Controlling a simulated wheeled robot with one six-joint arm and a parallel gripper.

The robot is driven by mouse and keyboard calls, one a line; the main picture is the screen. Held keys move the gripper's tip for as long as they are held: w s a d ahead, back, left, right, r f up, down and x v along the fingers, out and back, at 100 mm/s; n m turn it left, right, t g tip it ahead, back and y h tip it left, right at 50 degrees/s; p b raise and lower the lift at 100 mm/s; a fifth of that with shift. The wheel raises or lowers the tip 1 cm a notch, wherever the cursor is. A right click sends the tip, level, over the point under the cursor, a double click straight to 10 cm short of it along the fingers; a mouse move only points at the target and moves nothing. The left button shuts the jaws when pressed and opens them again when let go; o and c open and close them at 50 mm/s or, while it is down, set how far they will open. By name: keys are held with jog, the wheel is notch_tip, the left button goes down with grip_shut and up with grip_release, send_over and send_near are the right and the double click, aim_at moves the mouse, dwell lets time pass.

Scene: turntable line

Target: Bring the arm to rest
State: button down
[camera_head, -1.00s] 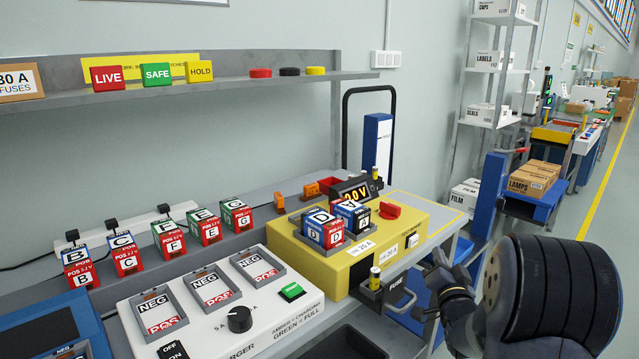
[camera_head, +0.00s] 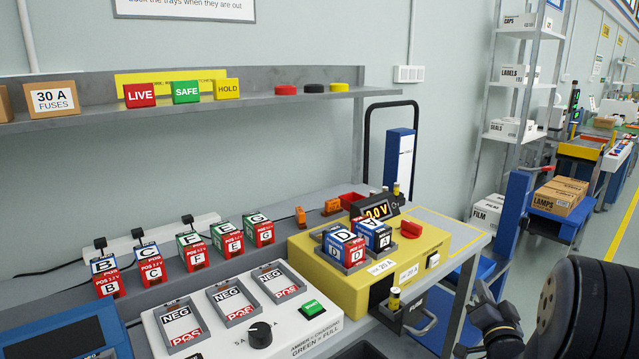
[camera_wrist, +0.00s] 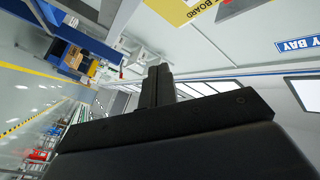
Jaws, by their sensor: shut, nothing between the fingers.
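My gripper (camera_wrist: 158,84) shows in the wrist view with its dark fingers together and nothing between them. The wrist view is tilted on its side, and the fingers stand against open room, touching nothing. In the head view my dark arm is at the lower right, beside the right end of the bench and partly out of the picture. The gripper's fingertips cannot be made out there.
A yellow tester (camera_head: 302,248) holds batteries D (camera_head: 344,250) and A (camera_head: 373,238). The white charger (camera_head: 155,325) has three trays. Several lettered batteries stand behind it. A blue cart with boxes (camera_head: 559,196) and shelving (camera_head: 512,86) stand at the right.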

jog(key=w+a+b, duration=0.1)
jog(key=w, duration=0.1)
jog(key=w+a+b, duration=0.1)
jog(key=w+a, duration=0.1)
jog(key=shift+w+a+f, duration=0.15)
jog(key=shift+f, duration=0.05)
jog(key=shift+b, duration=0.45)
jog(key=r+p, duration=0.1)
jog(key=p, duration=0.3)
